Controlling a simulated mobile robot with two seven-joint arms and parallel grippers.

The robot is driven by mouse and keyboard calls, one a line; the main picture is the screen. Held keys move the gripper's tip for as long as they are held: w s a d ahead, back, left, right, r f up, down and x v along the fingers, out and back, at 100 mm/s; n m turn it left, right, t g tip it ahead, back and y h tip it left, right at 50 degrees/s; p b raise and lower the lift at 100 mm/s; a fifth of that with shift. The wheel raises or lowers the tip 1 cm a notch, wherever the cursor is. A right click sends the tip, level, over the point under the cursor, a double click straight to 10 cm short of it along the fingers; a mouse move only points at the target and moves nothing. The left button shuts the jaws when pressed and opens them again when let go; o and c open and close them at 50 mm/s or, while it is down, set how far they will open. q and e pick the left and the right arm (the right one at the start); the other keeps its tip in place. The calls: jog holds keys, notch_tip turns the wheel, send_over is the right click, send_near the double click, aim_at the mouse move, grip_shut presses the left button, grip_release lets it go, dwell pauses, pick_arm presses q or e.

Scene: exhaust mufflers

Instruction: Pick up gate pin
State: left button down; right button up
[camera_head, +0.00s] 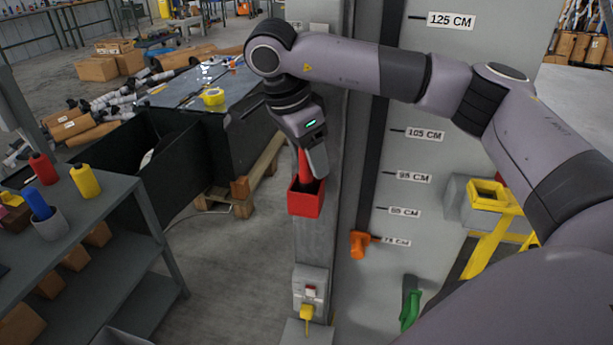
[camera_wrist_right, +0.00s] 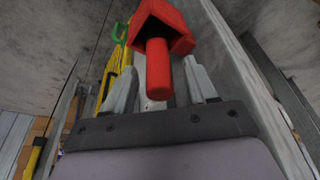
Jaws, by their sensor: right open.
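The gate pin, a red cylinder (camera_head: 304,168), stands upright in a red box-shaped holder (camera_head: 306,203) on the grey post. Its lower part is hidden inside the holder. In the right wrist view the pin (camera_wrist_right: 158,72) sticks out of the holder (camera_wrist_right: 178,25) toward my palm. My right gripper (camera_head: 311,160) is above the holder, pointing down. Its two grey fingers (camera_wrist_right: 160,82) are open, one on each side of the pin, with a visible gap on at least the right side. My left gripper is not in view.
A grey panel with height labels (camera_head: 445,130) and an orange handle (camera_head: 360,243) stands right of the post. A switch box (camera_head: 311,292) sits lower on the post. A shelf with bottles (camera_head: 85,180) is at left. A yellow frame (camera_head: 490,225) stands at right.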

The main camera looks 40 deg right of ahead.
jog(key=shift+f, duration=0.3)
grip_shut()
jog(key=shift+r, duration=0.15)
